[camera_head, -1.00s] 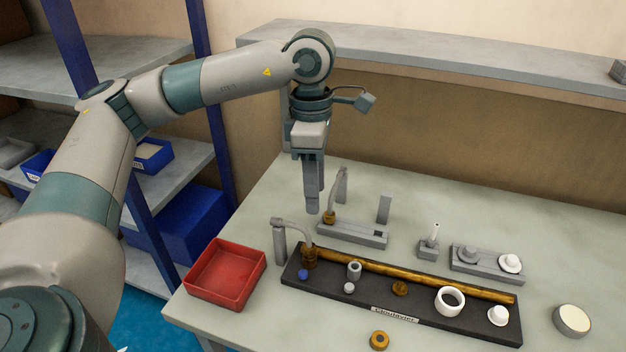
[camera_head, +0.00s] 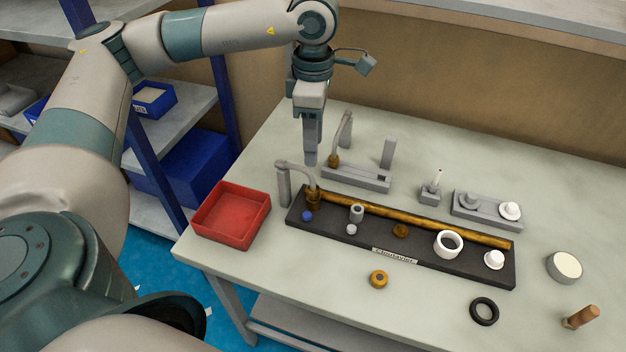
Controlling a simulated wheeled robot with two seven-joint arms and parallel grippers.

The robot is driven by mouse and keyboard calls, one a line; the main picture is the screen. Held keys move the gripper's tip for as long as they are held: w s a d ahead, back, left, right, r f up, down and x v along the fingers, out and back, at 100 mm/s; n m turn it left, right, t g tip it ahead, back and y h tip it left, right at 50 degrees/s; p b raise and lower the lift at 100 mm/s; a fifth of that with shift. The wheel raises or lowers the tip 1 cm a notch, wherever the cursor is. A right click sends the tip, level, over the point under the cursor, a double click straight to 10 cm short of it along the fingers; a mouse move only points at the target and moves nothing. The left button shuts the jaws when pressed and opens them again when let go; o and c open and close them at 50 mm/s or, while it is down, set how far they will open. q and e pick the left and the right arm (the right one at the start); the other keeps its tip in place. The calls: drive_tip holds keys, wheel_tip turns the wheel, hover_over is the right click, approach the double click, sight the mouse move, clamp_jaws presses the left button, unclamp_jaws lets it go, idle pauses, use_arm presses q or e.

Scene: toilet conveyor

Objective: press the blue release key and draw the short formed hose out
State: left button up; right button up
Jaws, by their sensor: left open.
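The blue release key (camera_head: 307,216) is a small round button at the left end of the black board (camera_head: 375,246). Beside it, the short formed hose (camera_head: 296,165) is a grey bent tube. One end sits in a brass fitting (camera_head: 313,200) on the board, the other meets a grey upright post (camera_head: 284,187). My left gripper (camera_head: 311,160) points down, open and empty, above the table behind the hose and apart from it. A second grey bent hose (camera_head: 346,130) stands on a grey block (camera_head: 357,180) to its right. My right gripper is not in view.
A red tray (camera_head: 232,215) stands left of the board. A brass pipe (camera_head: 410,218) runs along the board among white and grey fittings.

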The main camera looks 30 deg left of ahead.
sight(313, 180)
use_arm(q)
wheel_tip(313, 180, down, 6)
drive_tip(key=shift+s+r+p, duration=0.1)
drive_tip(key=shift+r+p, duration=0.1)
drive_tip(key=shift+p, duration=0.5)
wheel_tip(313, 180, down, 6)
drive_tip(key=shift+f+p, duration=0.1)
drive_tip(key=shift+p, duration=0.75)
drive_tip(key=shift+f, duration=0.7)
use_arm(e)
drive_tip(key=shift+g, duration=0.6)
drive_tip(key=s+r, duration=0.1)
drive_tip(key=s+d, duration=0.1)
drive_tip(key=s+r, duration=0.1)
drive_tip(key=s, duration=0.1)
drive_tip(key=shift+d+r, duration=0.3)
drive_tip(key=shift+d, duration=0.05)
